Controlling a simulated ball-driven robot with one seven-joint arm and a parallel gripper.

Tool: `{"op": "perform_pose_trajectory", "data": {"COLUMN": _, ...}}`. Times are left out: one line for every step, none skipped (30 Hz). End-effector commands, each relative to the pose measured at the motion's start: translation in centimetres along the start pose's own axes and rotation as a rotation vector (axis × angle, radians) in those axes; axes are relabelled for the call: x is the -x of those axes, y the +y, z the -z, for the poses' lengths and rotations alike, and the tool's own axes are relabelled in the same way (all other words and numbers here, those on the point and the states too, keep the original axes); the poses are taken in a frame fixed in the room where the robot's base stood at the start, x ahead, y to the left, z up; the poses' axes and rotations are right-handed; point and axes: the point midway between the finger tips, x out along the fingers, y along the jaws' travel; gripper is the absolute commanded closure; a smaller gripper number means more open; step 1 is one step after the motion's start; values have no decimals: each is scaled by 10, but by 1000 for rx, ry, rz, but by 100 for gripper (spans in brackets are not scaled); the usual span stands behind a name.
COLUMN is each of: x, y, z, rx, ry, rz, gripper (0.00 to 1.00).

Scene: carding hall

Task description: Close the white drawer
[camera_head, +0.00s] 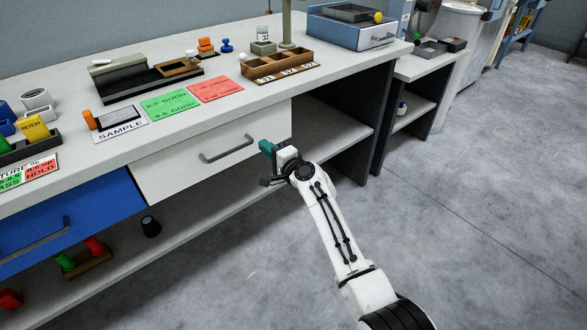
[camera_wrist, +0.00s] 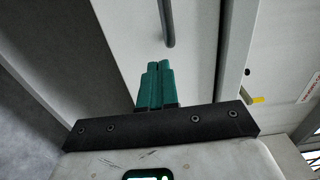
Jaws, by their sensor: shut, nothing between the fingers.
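The white drawer (camera_head: 180,172) is set under the bench top, right of a blue drawer, with a grey bar handle (camera_head: 226,149) on its front. How far it stands out is hard to tell. My gripper (camera_head: 267,147) has its teal fingers together and empty, near the right end of the drawer front, right of the handle. In the wrist view the shut fingers (camera_wrist: 156,82) point toward the white drawer front (camera_wrist: 122,35), with the handle (camera_wrist: 168,22) beyond their tips. I cannot tell whether the fingertips touch the drawer.
The blue drawer (camera_head: 95,205) has its own handle. The bench top (camera_head: 235,110) carries a wooden compartment tray (camera_head: 276,66), coloured cards and a blue box (camera_head: 350,30). A lower shelf (camera_head: 190,215) holds small items. The grey floor (camera_head: 470,200) on the right is clear.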

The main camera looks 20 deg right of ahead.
Motion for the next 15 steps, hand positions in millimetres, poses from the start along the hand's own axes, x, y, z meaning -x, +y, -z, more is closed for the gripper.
{"op": "perform_pose_trajectory", "data": {"x": 7, "y": 0, "z": 0, "rx": -1, "ry": 0, "rz": -2, "gripper": 100}}
{"op": "perform_pose_trajectory", "data": {"x": 10, "y": -1, "z": 0, "rx": -1, "ry": 0, "rz": -1, "gripper": 100}}
{"op": "perform_pose_trajectory", "data": {"x": 15, "y": 0, "z": 0, "rx": -1, "ry": 0, "rz": -2, "gripper": 100}}
{"op": "perform_pose_trajectory", "data": {"x": 18, "y": -1, "z": 0, "rx": -1, "ry": 0, "rz": -1, "gripper": 100}}
{"op": "perform_pose_trajectory", "data": {"x": 22, "y": 0, "z": 0, "rx": -1, "ry": 0, "rz": -1, "gripper": 100}}
{"op": "perform_pose_trajectory", "data": {"x": 27, "y": 0, "z": 0, "rx": 0, "ry": 0, "rz": -2, "gripper": 100}}
{"op": "perform_pose_trajectory", "data": {"x": 31, "y": 0, "z": 0, "rx": 0, "ry": 0, "rz": -2, "gripper": 100}}
{"op": "perform_pose_trajectory", "data": {"x": 36, "y": 0, "z": 0, "rx": 0, "ry": 0, "rz": -3, "gripper": 100}}
{"op": "perform_pose_trajectory", "data": {"x": 42, "y": 0, "z": 0, "rx": -1, "ry": 0, "rz": -3, "gripper": 100}}
{"op": "perform_pose_trajectory", "data": {"x": 46, "y": 0, "z": 0, "rx": -1, "ry": 0, "rz": -2, "gripper": 100}}
{"op": "perform_pose_trajectory", "data": {"x": 51, "y": 0, "z": 0, "rx": -1, "ry": 1, "rz": -3, "gripper": 100}}
{"op": "perform_pose_trajectory", "data": {"x": 58, "y": 1, "z": 0, "rx": -1, "ry": 1, "rz": -3, "gripper": 100}}
{"op": "perform_pose_trajectory", "data": {"x": 63, "y": 0, "z": 0, "rx": -1, "ry": 0, "rz": -2, "gripper": 100}}
{"op": "perform_pose_trajectory", "data": {"x": 68, "y": 1, "z": 0, "rx": -1, "ry": 0, "rz": -3, "gripper": 100}}
{"op": "perform_pose_trajectory", "data": {"x": 74, "y": 0, "z": 0, "rx": 0, "ry": 0, "rz": -2, "gripper": 100}}
